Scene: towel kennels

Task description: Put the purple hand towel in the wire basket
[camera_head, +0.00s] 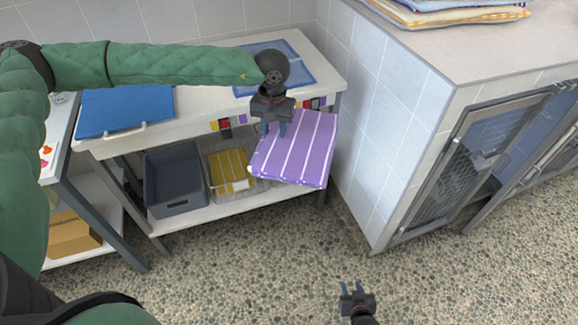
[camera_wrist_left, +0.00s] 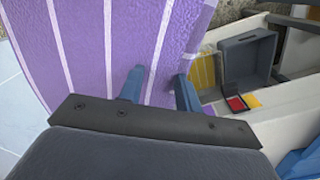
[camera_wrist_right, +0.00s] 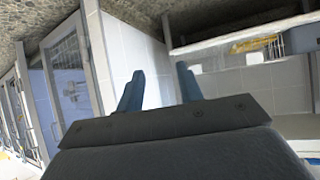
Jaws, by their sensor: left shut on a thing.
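The purple hand towel (camera_head: 308,150) with white stripes hangs spread out in front of the table's right end. My left gripper (camera_head: 275,129) is shut on its upper edge; the towel also fills much of the left wrist view (camera_wrist_left: 113,50). The wire basket (camera_head: 236,191) is on the lower shelf with a yellow striped towel (camera_head: 229,164) in it. The purple towel hides the basket's right part in the head view. My right gripper (camera_head: 357,288) is open and empty over the floor, well away from the towel; its spread fingers also show in the right wrist view (camera_wrist_right: 158,88).
A dark grey bin (camera_head: 175,208) stands left of the basket on the shelf (camera_head: 190,225). The tabletop (camera_head: 205,95) above carries a blue board (camera_head: 125,108) and a blue mat. A tiled wall (camera_head: 375,130) and kennel doors (camera_head: 450,165) are at right. The floor in front is clear.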

